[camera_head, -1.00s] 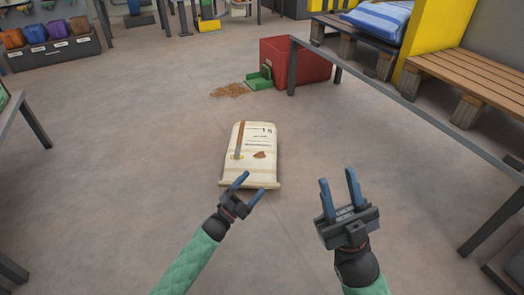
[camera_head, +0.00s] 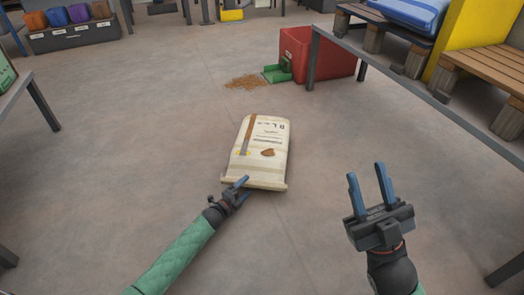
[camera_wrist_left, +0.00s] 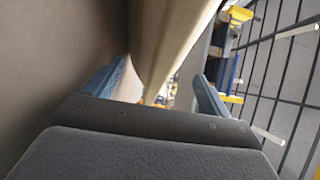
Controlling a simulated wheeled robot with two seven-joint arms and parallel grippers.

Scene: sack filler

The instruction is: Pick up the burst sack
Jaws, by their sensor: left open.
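The burst sack (camera_head: 262,148) is cream with a brown stripe and dark print, and lies flat on the floor. My left gripper (camera_head: 240,186) is open at the sack's near left corner. In the left wrist view the sack's pale edge (camera_wrist_left: 165,45) rises between the two blue fingers of the left gripper (camera_wrist_left: 160,85); I cannot tell whether they touch it. My right gripper (camera_head: 370,190) is open and empty above the floor, right of the sack.
A brown spill (camera_head: 246,82) lies on the floor beyond the sack, beside a green dustpan (camera_head: 278,73) and a red bin (camera_head: 318,52). A grey bench frame (camera_head: 400,90) with pallets runs along the right. Floor around the sack is clear.

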